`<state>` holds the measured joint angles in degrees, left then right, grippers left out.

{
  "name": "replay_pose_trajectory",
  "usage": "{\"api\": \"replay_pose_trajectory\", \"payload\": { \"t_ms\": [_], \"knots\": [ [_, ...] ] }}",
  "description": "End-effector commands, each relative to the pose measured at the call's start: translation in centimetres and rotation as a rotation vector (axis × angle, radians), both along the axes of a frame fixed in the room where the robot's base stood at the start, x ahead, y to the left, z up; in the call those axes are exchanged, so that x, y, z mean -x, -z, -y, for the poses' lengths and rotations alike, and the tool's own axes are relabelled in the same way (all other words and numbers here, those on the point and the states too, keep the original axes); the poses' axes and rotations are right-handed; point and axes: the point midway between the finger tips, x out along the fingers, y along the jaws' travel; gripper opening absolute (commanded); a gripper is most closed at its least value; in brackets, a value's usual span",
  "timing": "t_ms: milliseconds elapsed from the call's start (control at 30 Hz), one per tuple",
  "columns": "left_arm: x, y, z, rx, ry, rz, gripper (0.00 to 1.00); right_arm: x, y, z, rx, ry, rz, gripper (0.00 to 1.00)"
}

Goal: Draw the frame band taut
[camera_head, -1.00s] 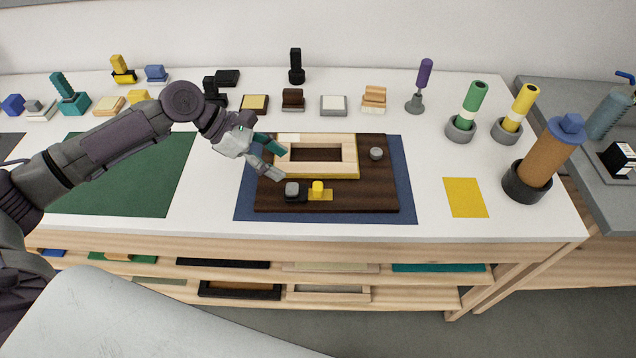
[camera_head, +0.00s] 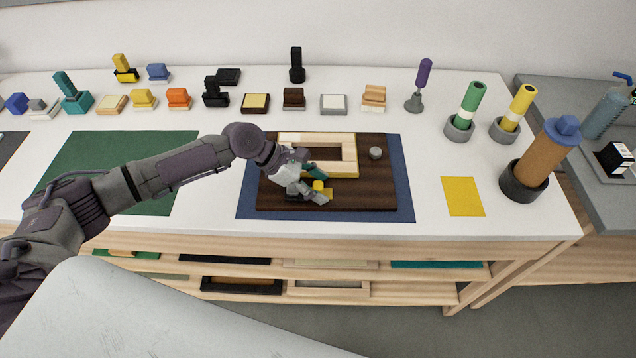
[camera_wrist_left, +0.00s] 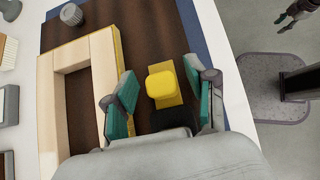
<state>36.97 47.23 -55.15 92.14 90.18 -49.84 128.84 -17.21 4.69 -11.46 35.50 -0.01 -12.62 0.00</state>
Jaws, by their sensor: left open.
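The pale wooden frame (camera_head: 345,168) lies on a dark brown board (camera_head: 370,198), with a yellow band (camera_wrist_left: 118,45) along its outer side. In front of it sits a small yellow block (camera_head: 318,186) on a yellow plate. In the left wrist view the yellow block (camera_wrist_left: 162,82) stands between the spread fingers, with a gap on each side. My left gripper (camera_head: 318,183) is open over it. A black piece (camera_wrist_left: 172,118) beside the block is partly hidden. What looks like my right gripper (camera_wrist_left: 290,17) shows small at the wrist view's upper right; its opening is unclear.
A grey knob (camera_head: 376,153) stands on the board, right of the frame. The board lies on a blue mat (camera_head: 405,190). A yellow sheet (camera_head: 463,197) lies to the right. Stamps and blocks line the back; bottles stand at the right.

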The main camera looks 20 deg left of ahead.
Motion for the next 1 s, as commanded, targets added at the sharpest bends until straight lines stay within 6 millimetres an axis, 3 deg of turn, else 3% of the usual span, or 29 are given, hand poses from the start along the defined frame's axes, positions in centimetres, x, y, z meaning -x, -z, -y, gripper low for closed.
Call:
{"api": "replay_pose_trajectory", "payload": {
  "t_ms": [33,367,667,1000],
  "knots": [
    [0.0,0.0,0.0,0.0,0.0,0.0,0.55,0.0,0.0,0.0,0.0,0.0,0.0,0.4],
    [0.0,0.0,0.0,0.0,0.0,0.0,0.0,-0.1,0.0,0.0,0.0,0.0,0.001,0.4],
    [-0.1,-0.3,0.2,0.002,0.001,0.0,0.0,-0.1,-0.4,0.0,0.0,0.001,0.001,0.4],
    [-1.4,-0.6,4.8,0.005,0.001,-0.002,0.0,-0.1,-4.9,-0.2,-0.002,0.001,0.002,0.4]
  ]
}}
